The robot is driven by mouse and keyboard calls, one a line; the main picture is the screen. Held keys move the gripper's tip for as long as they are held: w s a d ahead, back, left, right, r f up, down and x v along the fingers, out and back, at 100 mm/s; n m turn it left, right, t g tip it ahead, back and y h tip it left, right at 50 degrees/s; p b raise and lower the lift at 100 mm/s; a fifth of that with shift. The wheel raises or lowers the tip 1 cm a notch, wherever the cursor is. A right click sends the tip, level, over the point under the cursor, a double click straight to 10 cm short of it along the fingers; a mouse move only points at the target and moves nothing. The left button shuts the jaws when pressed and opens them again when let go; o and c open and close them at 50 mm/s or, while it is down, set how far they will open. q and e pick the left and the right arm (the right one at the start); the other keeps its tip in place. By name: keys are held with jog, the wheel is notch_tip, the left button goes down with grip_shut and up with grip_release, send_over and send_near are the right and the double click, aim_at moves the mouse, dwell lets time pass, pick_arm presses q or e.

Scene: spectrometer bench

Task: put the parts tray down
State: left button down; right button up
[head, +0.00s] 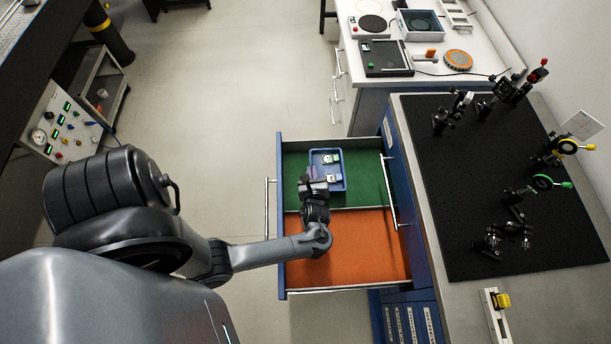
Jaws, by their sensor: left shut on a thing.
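The blue parts tray (341,157) holds a few small pale parts and is over the green-lined compartment (367,190) of an open drawer (280,235). My left gripper (314,182) is shut on the tray at its near left side, and the hand hides that part of the rim. I cannot tell whether the tray touches the green lining or hangs just above it. My right gripper is not in view.
The drawer's orange compartment (360,245) is empty, with my left arm over it. A bench with a black optical board (470,200) carrying several mounts stands right of the drawer. A white counter (400,85) with instruments is behind. Open floor lies left.

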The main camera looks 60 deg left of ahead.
pick_arm(q)
jog(key=shift+s+a+f, duration=0.4)
jog(key=shift+s+f, duration=0.05)
jog(key=shift+s, duration=0.15)
jog(key=shift+s+a+f, duration=0.4)
jog(key=shift+s, duration=0.15)
notch_tip(320, 180, down, 4)
jog(key=shift+f+b, duration=0.1)
jog(key=shift+b, duration=1.1)
jog(key=c, duration=1.7)
grip_release()
jog(key=o, duration=0.4)
jog(key=shift+o, duration=0.2)
